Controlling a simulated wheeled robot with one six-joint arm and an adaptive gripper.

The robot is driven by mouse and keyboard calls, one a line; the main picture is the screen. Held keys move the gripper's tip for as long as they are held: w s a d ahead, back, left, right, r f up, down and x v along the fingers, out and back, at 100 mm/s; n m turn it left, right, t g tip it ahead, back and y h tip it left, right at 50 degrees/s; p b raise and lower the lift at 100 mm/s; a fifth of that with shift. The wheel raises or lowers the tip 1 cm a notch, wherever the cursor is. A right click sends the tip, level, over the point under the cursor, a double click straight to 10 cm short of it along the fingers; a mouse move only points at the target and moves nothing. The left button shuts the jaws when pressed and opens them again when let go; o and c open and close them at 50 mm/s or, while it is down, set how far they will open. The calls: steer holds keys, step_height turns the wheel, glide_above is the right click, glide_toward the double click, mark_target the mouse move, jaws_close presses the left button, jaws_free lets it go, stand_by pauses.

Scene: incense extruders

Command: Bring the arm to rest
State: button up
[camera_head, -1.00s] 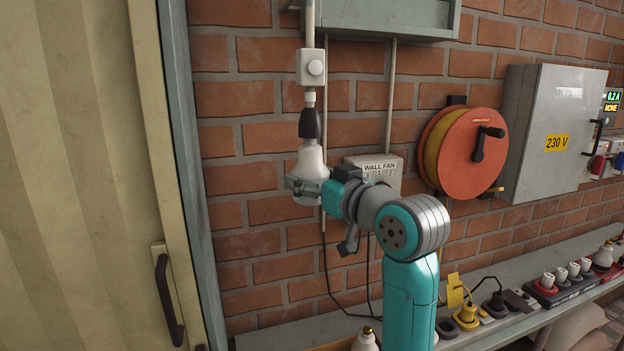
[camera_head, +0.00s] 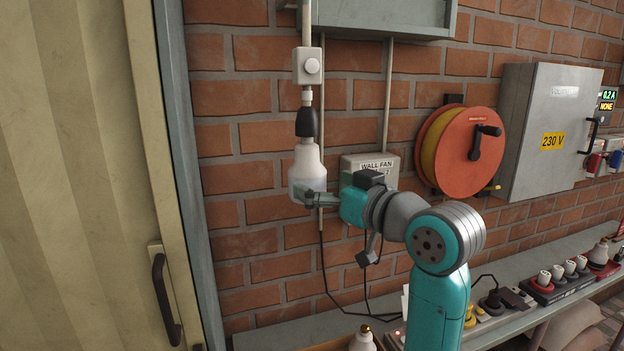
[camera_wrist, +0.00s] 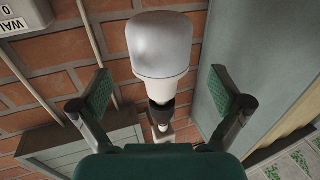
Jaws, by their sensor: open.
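My gripper (camera_head: 312,198) is open just below and to the right of a white bulb (camera_head: 307,170). The bulb hangs in a black socket (camera_head: 306,122) under a grey switch box on a wall pipe. In the wrist view, the bulb (camera_wrist: 159,45) is centred beyond the two spread fingers of my gripper (camera_wrist: 166,92), with clear space on both sides. Nothing is held between the fingers.
A wall fan switch box (camera_head: 372,165) is close behind my wrist. An orange cable reel (camera_head: 455,160) and a grey 230 V cabinet (camera_head: 550,125) are to the right. A shelf (camera_head: 525,310) with plugs runs below. A cream door (camera_head: 80,180) is at left.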

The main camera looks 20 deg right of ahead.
steer(key=v, duration=0.7)
steer(key=shift+s, duration=0.3)
